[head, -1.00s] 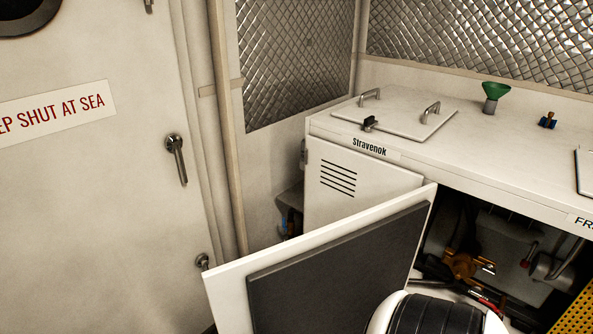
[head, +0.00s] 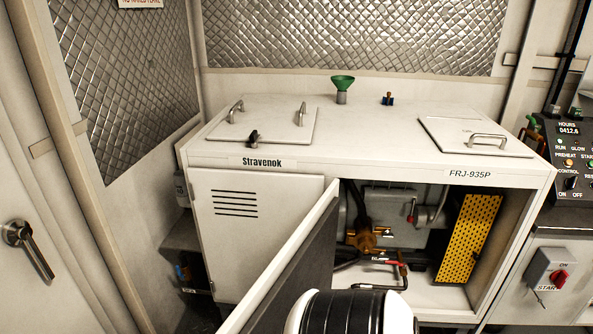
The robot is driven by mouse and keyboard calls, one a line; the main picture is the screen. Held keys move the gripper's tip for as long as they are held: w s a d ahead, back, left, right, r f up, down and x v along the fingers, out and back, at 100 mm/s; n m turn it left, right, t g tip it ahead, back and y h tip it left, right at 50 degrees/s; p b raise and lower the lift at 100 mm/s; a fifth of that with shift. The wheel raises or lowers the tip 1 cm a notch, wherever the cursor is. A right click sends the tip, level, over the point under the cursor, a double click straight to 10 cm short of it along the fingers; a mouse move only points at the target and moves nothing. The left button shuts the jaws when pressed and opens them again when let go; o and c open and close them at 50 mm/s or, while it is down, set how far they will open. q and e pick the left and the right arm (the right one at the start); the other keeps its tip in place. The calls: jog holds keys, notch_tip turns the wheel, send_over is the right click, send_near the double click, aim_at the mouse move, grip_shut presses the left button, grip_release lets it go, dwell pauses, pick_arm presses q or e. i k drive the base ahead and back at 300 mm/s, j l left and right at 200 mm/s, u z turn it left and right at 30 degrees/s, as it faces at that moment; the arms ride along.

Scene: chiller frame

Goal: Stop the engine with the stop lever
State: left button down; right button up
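The engine compartment of the white enclosure (head: 215,162) stands open, and its interior is partly dark. Inside, a small red-tipped lever (head: 410,216) sits at the upper middle. A second red-handled part (head: 393,263) lies lower, beside a brass-coloured fitting (head: 365,238). I cannot tell which of the two is the stop lever. The open white door panel (head: 290,262) with its dark lining hides the compartment's lower left. A white and black link of mine fills the bottom middle and hides part of the floor there. Neither of my grippers is in view.
A yellow perforated guard (head: 467,238) stands at the opening's right. The enclosure top holds a green funnel (head: 342,84) and hatches with handles. A control panel (head: 575,160) and a red switch (head: 558,279) are at far right. The open door juts towards me.

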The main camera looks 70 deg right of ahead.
aim_at(410, 217)
jog(key=i+z, duration=0.15)
jog(key=z, duration=0.3)
jog(key=i+j+z, duration=0.1)
jog(key=z, duration=0.35)
jog(key=i+j+z, duration=0.1)
jog(key=z, duration=0.35)
jog(key=i+j+z, duration=0.15)
jog(key=z, duration=0.25)
jog(key=i+j+z, duration=0.1)
jog(key=j+z, duration=0.15)
jog(key=z, duration=0.2)
